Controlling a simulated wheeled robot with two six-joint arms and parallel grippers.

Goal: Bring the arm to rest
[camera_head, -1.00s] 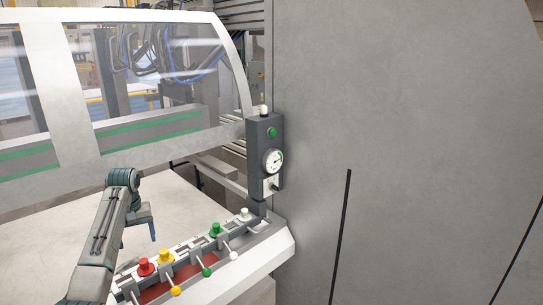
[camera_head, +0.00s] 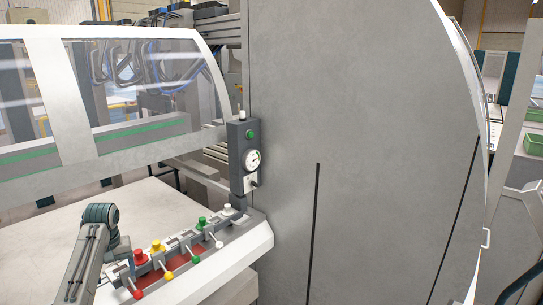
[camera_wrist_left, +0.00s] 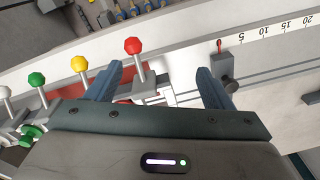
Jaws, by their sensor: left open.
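My left arm (camera_head: 85,262) comes in at the lower left of the head view, beside the lever panel of the machine. In the left wrist view my left gripper (camera_wrist_left: 160,84) is open, with its two fingers apart and nothing held between them. A red-knobbed lever (camera_wrist_left: 134,47) shows between and beyond the fingers. Yellow (camera_wrist_left: 80,64), green (camera_wrist_left: 37,79) and white (camera_wrist_left: 4,90) knobs stand to the left. In the head view the gripper is mostly hidden behind the arm. My right gripper is in neither view.
The control panel (camera_head: 240,245) carries several coloured buttons and levers. A grey box with a dial gauge (camera_head: 251,158) stands at its far end. A large grey cabinet (camera_head: 370,130) fills the middle right. The pale table (camera_head: 140,205) left of the panel looks bare.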

